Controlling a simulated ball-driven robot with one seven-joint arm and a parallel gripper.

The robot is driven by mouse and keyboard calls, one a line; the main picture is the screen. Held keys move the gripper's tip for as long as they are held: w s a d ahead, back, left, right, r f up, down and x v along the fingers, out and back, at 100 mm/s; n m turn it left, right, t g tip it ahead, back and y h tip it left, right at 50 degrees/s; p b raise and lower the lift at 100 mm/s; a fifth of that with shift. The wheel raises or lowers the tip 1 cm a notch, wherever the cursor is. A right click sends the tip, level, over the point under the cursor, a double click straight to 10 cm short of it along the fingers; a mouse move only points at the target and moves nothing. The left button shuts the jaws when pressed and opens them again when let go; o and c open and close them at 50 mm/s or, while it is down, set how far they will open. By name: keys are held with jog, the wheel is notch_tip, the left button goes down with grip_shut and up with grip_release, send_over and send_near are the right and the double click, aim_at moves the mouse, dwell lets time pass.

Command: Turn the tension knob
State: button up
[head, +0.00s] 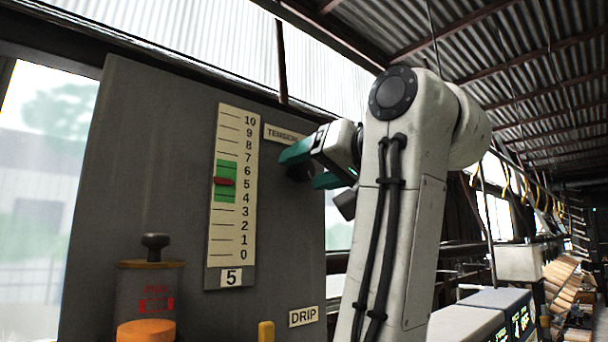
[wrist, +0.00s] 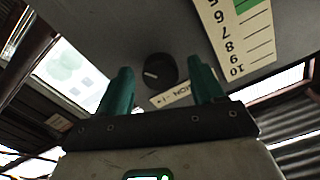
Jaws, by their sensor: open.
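The tension knob (wrist: 160,70) is round and black with a short white mark, on the grey panel (head: 160,120). In the wrist view it shows between the two teal fingers of my gripper (wrist: 161,64), which are spread open with a gap on each side. I cannot tell whether they reach around it. In the head view my gripper (head: 309,166) is at the panel's right side, mostly hiding the knob. The TENSION label (head: 282,135) is just above. The scale (head: 235,235) runs 0 to 10; its red pointer (head: 224,182) stands near 5 in the green band.
A plate reading 5 (head: 232,277) is under the scale. A DRIP label (head: 303,316), a yellow handle (head: 266,331), a canister with a black knob (head: 150,285) and an orange cap (head: 146,331) are lower down. Grey boxes (head: 490,310) stand at the right.

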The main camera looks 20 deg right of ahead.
jog(key=b+v, duration=0.3)
jog(key=v, duration=0.6)
dwell(0.4)
